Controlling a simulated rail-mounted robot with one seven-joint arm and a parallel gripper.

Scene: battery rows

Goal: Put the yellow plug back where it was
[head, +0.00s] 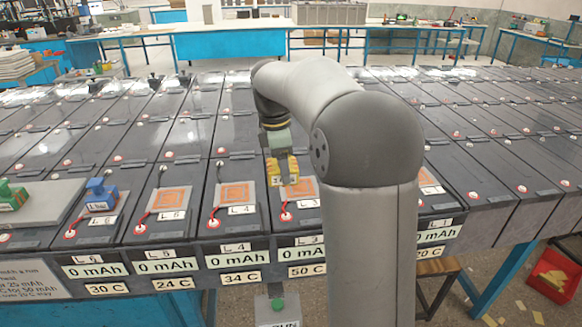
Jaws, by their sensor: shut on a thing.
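My gripper (283,170) points down over the front row of batteries and is shut on the yellow plug (283,168). The plug is at the back part of the orange-patterned pad (303,187) at position L3. I cannot tell whether the plug touches the pad or hangs just above it. The orange pads at L4 (235,193) and L5 (170,199) are bare. A blue plug (100,193) sits at L6. A green plug (12,196) stands on a grey tray (50,203) at the far left.
Dark battery rows (130,148) fill the table. Red leads run beside the pads. Front labels read 0 mAh, with 50 C (306,270) under L3. My arm hides the area right of L3. A box with a green button (278,304) is below the front edge.

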